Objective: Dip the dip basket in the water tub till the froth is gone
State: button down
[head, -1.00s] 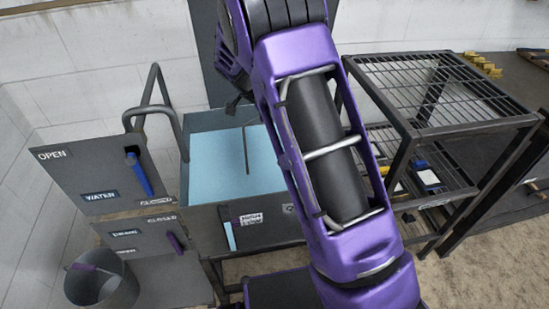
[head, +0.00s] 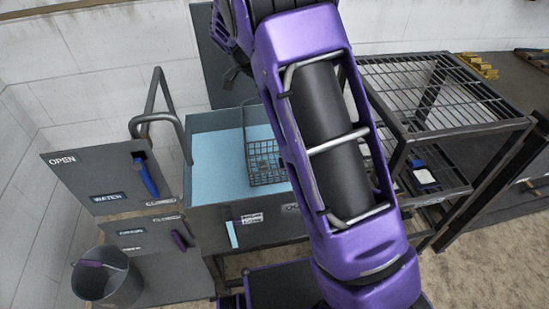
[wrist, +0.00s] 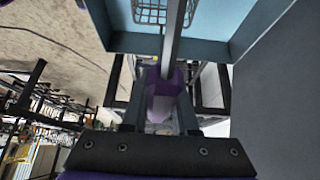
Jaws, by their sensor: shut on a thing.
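The dip basket (head: 266,165) is a dark wire mesh basket on a long thin rod. It shows in the head view over the light blue water in the water tub (head: 235,226); I cannot tell whether its bottom touches the water. In the wrist view the dip basket (wrist: 163,13) hangs at the far end of its rod, inside the tub's walls. My gripper (wrist: 168,115) is shut on the basket's purple handle. No froth shows on the visible mesh or water; my arm hides the tub's right part.
A grey panel with a blue lever (head: 147,175) marked WATER and a purple lever (head: 179,240) stands left of the tub. A bucket (head: 106,280) is at lower left. A metal rack (head: 440,90) stands right. A bent pipe (head: 157,110) rises behind the panel.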

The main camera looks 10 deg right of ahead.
jog(key=shift+r+p, duration=1.05)
jog(key=shift+r, duration=1.55)
jog(key=shift+r+p, duration=0.8)
jog(key=shift+r, duration=0.65)
notch_tip(320, 180, up, 9)
